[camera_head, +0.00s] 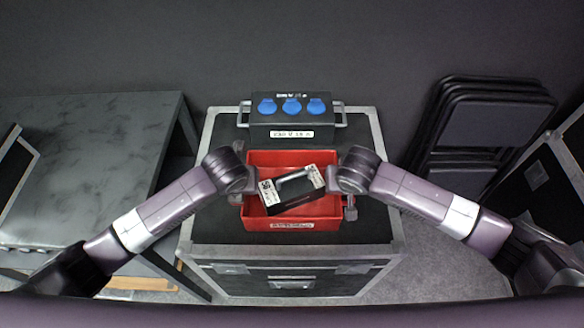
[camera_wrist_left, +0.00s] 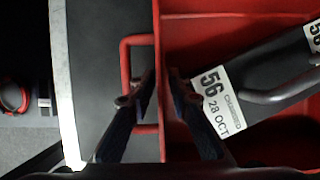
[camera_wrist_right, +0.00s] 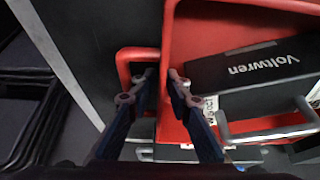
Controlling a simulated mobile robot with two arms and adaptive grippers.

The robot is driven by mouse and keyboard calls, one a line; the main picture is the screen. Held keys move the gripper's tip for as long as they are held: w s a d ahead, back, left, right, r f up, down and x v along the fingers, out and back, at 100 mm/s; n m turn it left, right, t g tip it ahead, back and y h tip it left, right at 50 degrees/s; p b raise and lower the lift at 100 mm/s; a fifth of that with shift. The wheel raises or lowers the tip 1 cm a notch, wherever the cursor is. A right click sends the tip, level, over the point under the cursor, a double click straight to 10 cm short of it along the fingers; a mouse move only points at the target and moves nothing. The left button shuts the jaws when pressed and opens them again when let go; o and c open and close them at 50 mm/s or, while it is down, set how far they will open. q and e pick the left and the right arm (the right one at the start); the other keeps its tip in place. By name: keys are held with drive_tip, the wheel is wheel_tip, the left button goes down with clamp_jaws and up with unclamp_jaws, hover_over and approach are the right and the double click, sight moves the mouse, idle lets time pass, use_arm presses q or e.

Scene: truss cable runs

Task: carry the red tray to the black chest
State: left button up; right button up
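The red tray (camera_head: 326,224) sits on a black-topped case with grey metal edges (camera_head: 215,222), which may be the black chest; I cannot tell. The tray holds a black box with a handle and white labels (camera_head: 291,190). My left gripper (camera_head: 251,183) is at the tray's left side; in the left wrist view its fingers (camera_wrist_left: 161,85) close around the tray's side wall by the red loop handle (camera_wrist_left: 126,60). My right gripper (camera_head: 337,180) is at the right side; in the right wrist view its fingers (camera_wrist_right: 161,80) straddle the wall by the other handle (camera_wrist_right: 122,65).
Behind the tray is a black box with blue sockets (camera_head: 292,118). A grey table (camera_head: 85,140) stands left. Folded black chairs (camera_head: 480,130) lean on the wall at the right. Another dark case (camera_head: 560,170) shows at the right edge.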

use_arm(q)
drive_tip(key=v, duration=0.7)
drive_tip(key=shift+s+r, duration=0.2)
drive_tip(key=shift+r, duration=0.25)
use_arm(e)
drive_tip(key=v, duration=1.2)
use_arm(q)
drive_tip(key=shift+s, duration=0.1)
